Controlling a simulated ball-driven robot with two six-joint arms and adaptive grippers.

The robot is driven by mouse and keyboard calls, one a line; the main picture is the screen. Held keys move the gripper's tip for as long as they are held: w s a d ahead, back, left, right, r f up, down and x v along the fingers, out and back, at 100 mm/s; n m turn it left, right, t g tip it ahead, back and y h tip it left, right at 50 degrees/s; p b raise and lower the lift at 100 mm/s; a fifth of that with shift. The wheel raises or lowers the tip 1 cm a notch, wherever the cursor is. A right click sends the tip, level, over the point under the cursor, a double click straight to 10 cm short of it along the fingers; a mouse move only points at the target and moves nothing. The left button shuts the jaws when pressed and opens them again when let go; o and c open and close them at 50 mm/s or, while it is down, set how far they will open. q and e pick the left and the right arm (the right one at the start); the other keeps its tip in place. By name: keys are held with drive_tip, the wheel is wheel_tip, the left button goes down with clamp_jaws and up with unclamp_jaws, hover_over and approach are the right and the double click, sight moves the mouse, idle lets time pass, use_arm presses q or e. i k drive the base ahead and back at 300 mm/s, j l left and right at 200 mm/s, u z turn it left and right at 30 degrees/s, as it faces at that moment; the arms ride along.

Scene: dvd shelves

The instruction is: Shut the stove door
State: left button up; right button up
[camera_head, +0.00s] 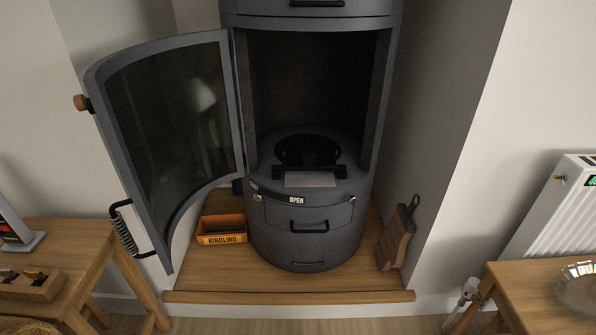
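The grey, round-bodied stove (300,222) stands on a wooden platform in an alcove. Its curved glass door (165,125) is wide open, swung out to the left, with its hinge side against the left edge of the stove opening. A dark metal handle with a coiled grip (124,232) is on the door's lower outer edge. The firebox (300,90) is exposed and dark inside. Neither of my grippers is in view.
An orange kindling box (222,238) sits on the platform (290,297), left of the stove. A wooden board (397,235) leans at right. Wooden tables stand at left (75,240) and right (520,290), near a white radiator (555,215). The left table is close to the door's lower edge.

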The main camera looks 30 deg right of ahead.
sight(165, 108)
drive_tip(key=k+j+z, duration=0.3)
drive_tip(key=k+j, duration=0.3)
drive_tip(key=k+j+z, duration=0.25)
drive_tip(key=k+j, duration=0.25)
drive_tip(key=i+l+z, duration=0.2)
drive_tip(key=i+l, duration=0.15)
drive_tip(key=l, duration=0.2)
drive_tip(key=i+l+z, duration=0.15)
drive_tip(key=i+l, duration=0.2)
drive_tip(key=l, duration=0.2)
